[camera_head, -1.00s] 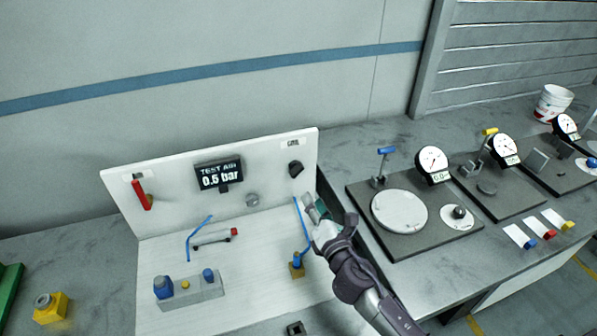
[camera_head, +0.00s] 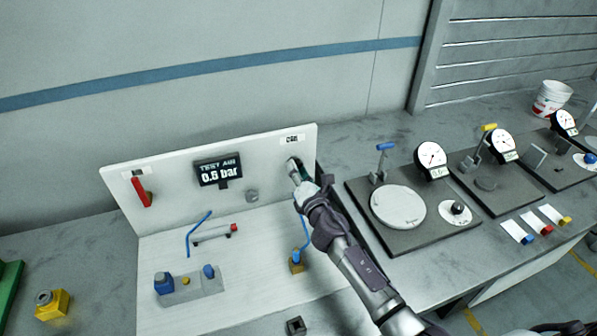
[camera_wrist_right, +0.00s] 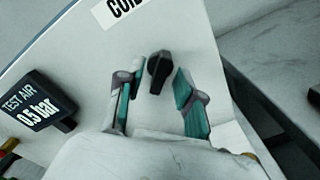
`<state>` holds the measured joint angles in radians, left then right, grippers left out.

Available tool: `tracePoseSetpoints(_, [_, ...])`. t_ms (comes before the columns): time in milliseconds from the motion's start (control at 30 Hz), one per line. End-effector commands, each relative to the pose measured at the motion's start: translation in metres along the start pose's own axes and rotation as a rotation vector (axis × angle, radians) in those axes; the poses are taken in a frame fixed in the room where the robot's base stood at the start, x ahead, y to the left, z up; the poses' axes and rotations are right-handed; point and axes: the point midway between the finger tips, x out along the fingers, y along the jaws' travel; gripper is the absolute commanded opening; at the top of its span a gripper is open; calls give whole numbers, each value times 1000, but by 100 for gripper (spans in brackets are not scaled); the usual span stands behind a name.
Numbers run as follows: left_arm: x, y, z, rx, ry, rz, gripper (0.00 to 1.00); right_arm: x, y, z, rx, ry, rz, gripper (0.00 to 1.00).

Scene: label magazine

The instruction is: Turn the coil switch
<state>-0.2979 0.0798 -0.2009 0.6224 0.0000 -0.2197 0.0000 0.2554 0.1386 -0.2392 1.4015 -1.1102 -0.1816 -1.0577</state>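The coil switch (camera_wrist_right: 160,70) is a black knob on the white upright panel (camera_head: 270,150), under a small label (camera_head: 292,139) that reads COIL. In the head view the switch (camera_head: 292,164) is partly hidden by my right gripper (camera_head: 295,172). In the right wrist view my right gripper (camera_wrist_right: 155,82) is open, with one teal-padded finger on each side of the switch. A gap shows between each finger and the knob, so it is not clamped. My left gripper is not in view.
The panel also carries a red lever (camera_head: 141,191), a display (camera_head: 218,171) reading TEST AIR 0.5 bar and a round grey knob (camera_head: 252,196). Dial gauges (camera_head: 431,160) on dark plates stand to the right.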

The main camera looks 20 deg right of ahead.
Motion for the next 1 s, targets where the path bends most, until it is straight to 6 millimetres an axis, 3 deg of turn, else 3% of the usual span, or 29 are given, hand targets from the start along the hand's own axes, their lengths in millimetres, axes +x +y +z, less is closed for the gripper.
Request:
tracePoseSetpoints(33, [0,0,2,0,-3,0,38,0,0,0,0,0,0,26])
tracePoseSetpoints(200, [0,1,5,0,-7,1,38,0,0,0,0,0,-1,0])
tracePoseSetpoints(633, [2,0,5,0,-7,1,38,0,-1,0,46,0,0,0])
tracePoseSetpoints(1000, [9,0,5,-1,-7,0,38,0,-1,-1,303,-1,-1,0])
